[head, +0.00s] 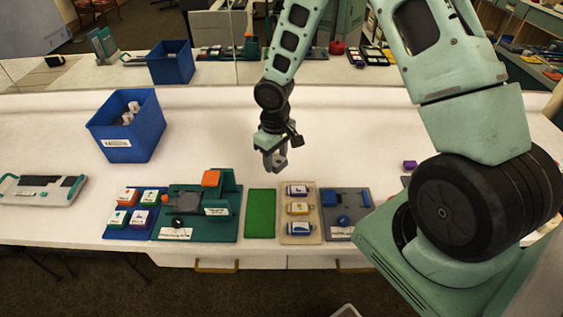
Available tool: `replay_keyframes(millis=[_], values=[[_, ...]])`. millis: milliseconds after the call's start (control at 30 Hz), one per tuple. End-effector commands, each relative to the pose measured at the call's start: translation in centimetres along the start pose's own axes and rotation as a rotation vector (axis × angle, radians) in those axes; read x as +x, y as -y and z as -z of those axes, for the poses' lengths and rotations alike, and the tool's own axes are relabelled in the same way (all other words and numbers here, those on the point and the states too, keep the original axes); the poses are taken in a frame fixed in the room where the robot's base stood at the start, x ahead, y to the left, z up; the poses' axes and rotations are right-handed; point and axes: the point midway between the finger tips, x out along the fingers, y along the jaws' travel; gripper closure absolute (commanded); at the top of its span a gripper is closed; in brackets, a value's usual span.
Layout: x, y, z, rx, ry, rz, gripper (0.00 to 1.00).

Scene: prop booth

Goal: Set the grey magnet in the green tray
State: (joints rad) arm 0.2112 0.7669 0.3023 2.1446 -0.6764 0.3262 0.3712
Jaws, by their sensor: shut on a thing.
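My gripper (275,163) is above the white table, behind the green tray and a little to its right in the head view. It is shut on a small grey thing that looks like the grey magnet; the fingers hide most of it and its outline is hard to make out. The green tray (260,214) is a flat green rectangle near the table's front edge, and nothing shows on it. My gripper is apart from the tray.
Left of the tray is a dark green fixture (221,188) with an orange block. Right of it is a beige tray (299,234) with several labelled items, then a grey-blue board (348,204). A blue bin (125,125) stands back left. The table's middle is clear.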

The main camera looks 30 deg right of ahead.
Motion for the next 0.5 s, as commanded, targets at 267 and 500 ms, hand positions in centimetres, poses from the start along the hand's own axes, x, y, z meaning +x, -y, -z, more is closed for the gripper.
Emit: replay_keyframes(millis=[267, 500], values=[[2.7, 3.2, 0.2, -0.606, 0.000, -0.010, 0.82], [3.8, 6.4, -0.7, -1.180, 0.005, -0.013, 0.82]])
